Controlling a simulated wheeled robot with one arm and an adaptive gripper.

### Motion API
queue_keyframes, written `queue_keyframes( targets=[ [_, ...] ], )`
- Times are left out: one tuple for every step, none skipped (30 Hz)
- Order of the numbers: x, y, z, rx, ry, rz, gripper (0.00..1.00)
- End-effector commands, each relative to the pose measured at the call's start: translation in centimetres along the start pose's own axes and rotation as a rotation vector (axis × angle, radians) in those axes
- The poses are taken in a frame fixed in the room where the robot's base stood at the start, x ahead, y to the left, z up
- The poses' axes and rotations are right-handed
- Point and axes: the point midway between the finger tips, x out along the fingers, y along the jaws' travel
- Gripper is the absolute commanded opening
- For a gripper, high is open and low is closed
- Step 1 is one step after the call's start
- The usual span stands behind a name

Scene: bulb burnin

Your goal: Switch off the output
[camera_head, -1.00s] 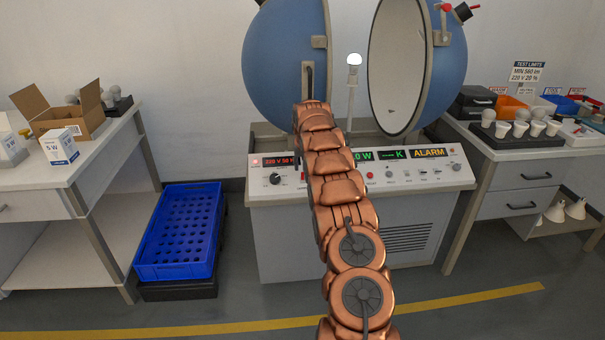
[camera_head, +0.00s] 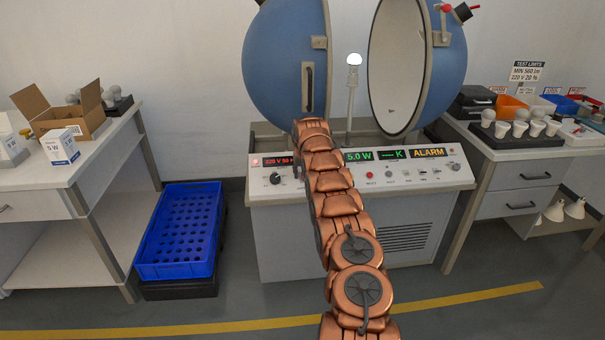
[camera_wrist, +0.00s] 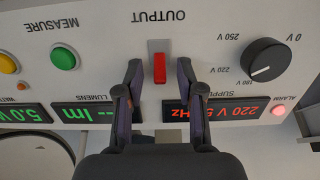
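The OUTPUT switch (camera_wrist: 159,68), a red rocker in a pale plate, sits upside down in the wrist view, on the white control panel (camera_head: 315,179). My gripper (camera_wrist: 159,64) is open, with one dark finger on each side of the switch and a gap to each. I cannot tell how far the fingertips are from the panel. In the head view my copper arm hides the switch and the gripper. The red supply display (camera_wrist: 226,110) reads about 220 V. A white bulb (camera_head: 354,59) stands upright on a post between the open sphere halves.
A voltage knob (camera_wrist: 267,60) and a pink-red ALARM lamp (camera_wrist: 278,110) lie right of the switch in the wrist view; a green MEASURE button (camera_wrist: 63,58) lies left. The ALARM display (camera_head: 429,153) shows amber. Side benches and a blue crate (camera_head: 180,232) flank the console.

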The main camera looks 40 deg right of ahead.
Motion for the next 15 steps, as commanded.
queue_keyframes(
  targets=[
    [0.01,0.0,0.01,0.0,0.0,0.0,0.38],
    [0.0,-0.01,0.0,0.0,0.0,0.0,0.35],
    [0.0,0.0,0.0,0.0,0.0,0.0,0.31],
    [0.01,-0.01,0.01,0.0,0.0,0.0,0.28],
    [0.01,-0.01,0.01,0.0,0.0,0.0,0.25],
    [0.02,-0.01,0.01,0.0,0.0,0.0,0.21],
    [0.01,-0.01,0.0,0.0,0.0,0.0,0.18],
    [0.01,-0.01,0.01,0.0,0.0,0.0,0.15],
    [0.01,-0.01,0.01,0.0,0.0,0.0,0.1],
    [0.01,-0.01,0.01,0.0,0.0,0.0,0.07],
    [0.01,-0.01,0.01,0.0,0.0,0.0,0.04],
    [0.02,-0.01,0.01,0.0,0.0,0.0,0.0],
    [0.02,-0.01,0.01,0.0,0.0,0.0,0.0],
    [0.02,-0.01,0.01,0.0,0.0,0.0,0.0],
    [0.02,-0.01,0.01,0.0,0.0,0.0,0.0]
  ],
)
